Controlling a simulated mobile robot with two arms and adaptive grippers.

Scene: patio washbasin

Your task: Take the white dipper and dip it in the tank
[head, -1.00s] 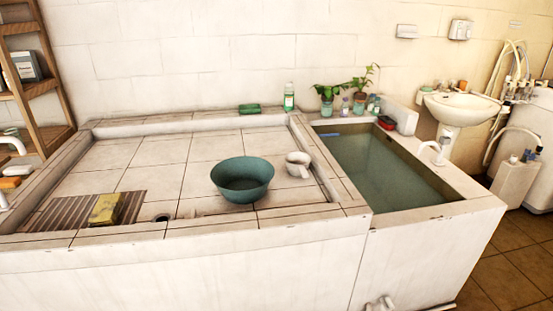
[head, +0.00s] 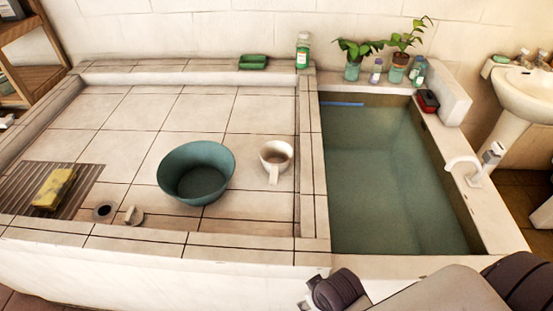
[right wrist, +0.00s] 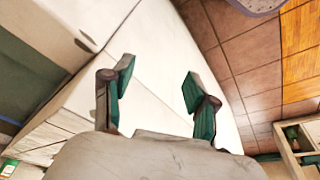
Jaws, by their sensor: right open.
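The white dipper (head: 279,153) stands on the tiled washing platform, right of a teal basin (head: 195,178) and close to it. Its handle points toward me, and it looks empty. The tank (head: 493,225) is to the right of the dipper, beyond a tiled ledge, and holds greenish water (head: 385,190). My right arm comes in at the bottom right of the head view, in front of the tank. In the right wrist view my right gripper (right wrist: 158,84) is open and empty, with a white wall and floor tiles behind it. My left gripper is not in view.
A yellow sponge (head: 53,188) lies on the slatted mat at the left. A tap (head: 465,166) stands on the tank's right rim. A green bottle (head: 303,50), plants and jars line the back ledge. Tiles behind the basin are clear.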

